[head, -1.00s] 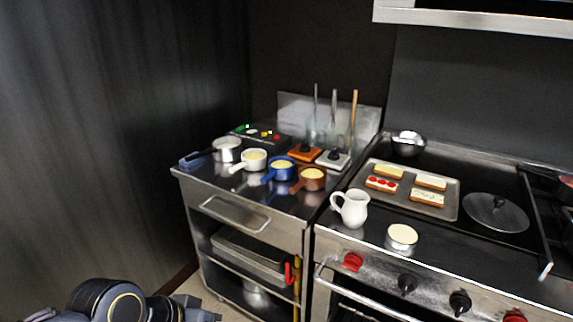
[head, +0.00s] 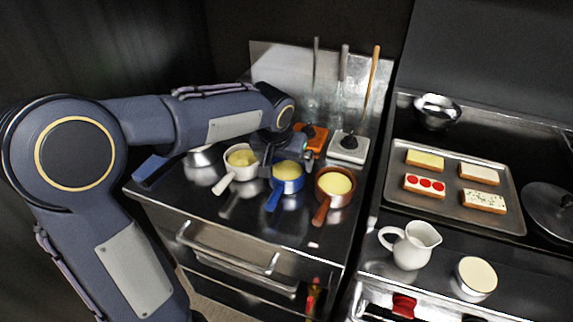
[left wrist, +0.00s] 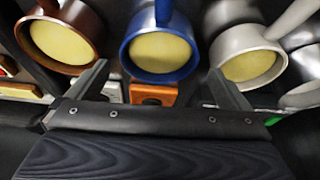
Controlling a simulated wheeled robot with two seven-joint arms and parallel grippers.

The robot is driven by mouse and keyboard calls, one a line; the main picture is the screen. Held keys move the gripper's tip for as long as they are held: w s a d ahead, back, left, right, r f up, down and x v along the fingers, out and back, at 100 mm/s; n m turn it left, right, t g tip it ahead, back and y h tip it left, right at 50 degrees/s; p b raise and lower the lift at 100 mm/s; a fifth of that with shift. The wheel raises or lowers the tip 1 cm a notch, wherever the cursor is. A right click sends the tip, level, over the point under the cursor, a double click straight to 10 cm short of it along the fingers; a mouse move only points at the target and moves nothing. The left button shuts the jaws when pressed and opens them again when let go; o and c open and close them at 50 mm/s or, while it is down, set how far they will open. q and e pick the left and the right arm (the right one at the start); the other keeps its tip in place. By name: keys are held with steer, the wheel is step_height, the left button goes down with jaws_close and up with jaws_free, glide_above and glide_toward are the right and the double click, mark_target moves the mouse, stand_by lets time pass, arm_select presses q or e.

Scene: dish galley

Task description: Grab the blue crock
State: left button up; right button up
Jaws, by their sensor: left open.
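The blue crock (head: 288,185) stands upright on the steel counter between a white crock (head: 241,160) and a brown crock (head: 334,186). It holds pale yellow filling, and its handle points toward the front. My left gripper (head: 284,156) is open and empty at the back side of the blue crock, its arm reaching in from the left. In the left wrist view the blue crock (left wrist: 130,62) lies ahead, centred between the two spread fingers. The brown crock (left wrist: 88,22) and white crock (left wrist: 222,52) lie just outside them. My right gripper is not in view.
An orange-based holder (head: 312,140) and a white-based holder (head: 349,147) with upright utensils stand behind the crocks. On the stove at right are a tray (head: 400,196) of topped bread slices, a white pitcher (head: 412,248) and a cream-topped pot (head: 476,276).

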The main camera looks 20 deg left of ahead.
mark_target(287, 173)
arm_select(q)
steer(key=shift+w+d+f, duration=0.1)
steer(key=shift+d+f, duration=0.05)
steer(key=shift+f, duration=0.7)
steer(key=x, duration=0.5)
steer(key=shift+f+p, duration=0.15)
steer(key=shift+p, duration=0.15)
steer(key=shift+c, duration=0.4)
steer(key=c, duration=1)
